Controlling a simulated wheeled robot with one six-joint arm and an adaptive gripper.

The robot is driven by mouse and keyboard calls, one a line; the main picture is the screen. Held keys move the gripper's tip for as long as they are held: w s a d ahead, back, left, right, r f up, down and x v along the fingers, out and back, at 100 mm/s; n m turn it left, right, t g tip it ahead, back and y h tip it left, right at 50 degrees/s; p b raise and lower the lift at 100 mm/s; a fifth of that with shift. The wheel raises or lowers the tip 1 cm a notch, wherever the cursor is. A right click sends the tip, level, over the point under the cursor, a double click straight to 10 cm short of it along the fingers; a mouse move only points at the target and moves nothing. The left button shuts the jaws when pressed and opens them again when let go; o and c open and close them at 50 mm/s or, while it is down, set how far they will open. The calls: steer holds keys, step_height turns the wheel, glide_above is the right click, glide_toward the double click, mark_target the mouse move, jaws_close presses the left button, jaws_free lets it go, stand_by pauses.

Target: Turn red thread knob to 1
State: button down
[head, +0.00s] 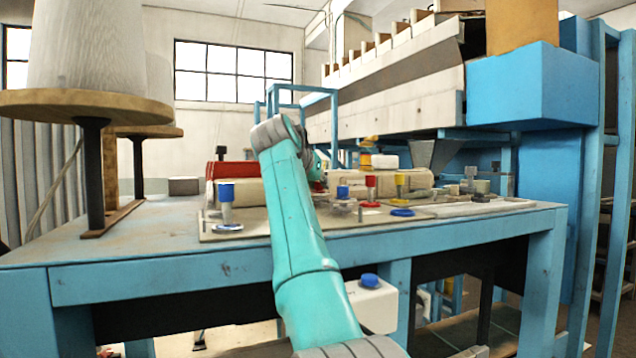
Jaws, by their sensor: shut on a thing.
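A red-topped knob (370,182) stands upright on the table, with a red disc (370,204) at its foot. A blue-topped knob (343,192) is just left of it, and a yellow-topped knob (401,180) is to its right. My teal arm rises across the middle of the view and bends down behind itself. Its upper link hides my gripper and whatever is at its fingers. A small red patch (319,187) shows at the arm's right edge; I cannot tell what it belongs to. Dial markings are too small to read.
Another blue-topped knob (226,192) stands left of my arm on a plate (260,225). A blue disc (402,212) lies near the front edge. Large thread cones (95,45) on wooden discs stand left. A blue machine frame (530,85) rises right. The blue table (140,235) has clear room at left.

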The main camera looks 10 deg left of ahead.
steer(key=shift+m+h, duration=0.4)
steer(key=shift+h, duration=0.1)
steer(key=c, duration=1)
jaws_free()
steer(key=shift+o, duration=0.2)
steer(key=v, duration=1.2)
